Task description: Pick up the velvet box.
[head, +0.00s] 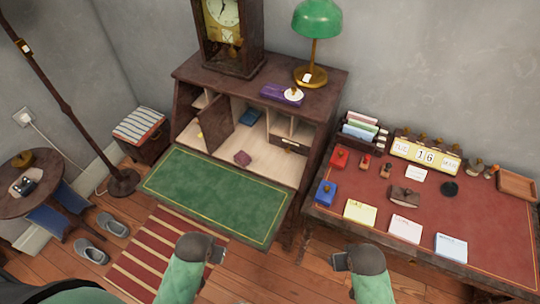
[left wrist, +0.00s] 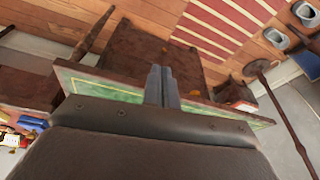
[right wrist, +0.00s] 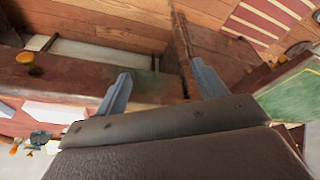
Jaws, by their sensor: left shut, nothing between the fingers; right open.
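A small dark maroon box (head: 242,158), which looks like the velvet box, lies on the pale floor of the open bureau, just behind the green writing flap (head: 215,195). A flat purple case (head: 281,94) lies on top of the bureau. I cannot tell fabric from the picture. My left gripper (head: 218,255) is in front of the flap, well short of the box, shut and empty; its fingers meet in the left wrist view (left wrist: 161,86). My right gripper (head: 338,262) is in front of the gap between bureau and red-topped desk; its fingers are apart and empty in the right wrist view (right wrist: 162,88).
A small door (head: 222,124) stands open inside the bureau, left of the maroon box. A green lamp (head: 317,20) and a clock (head: 228,35) stand on top. The red-topped desk (head: 440,205) at right holds cards, stamps and a calendar. The green flap is bare.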

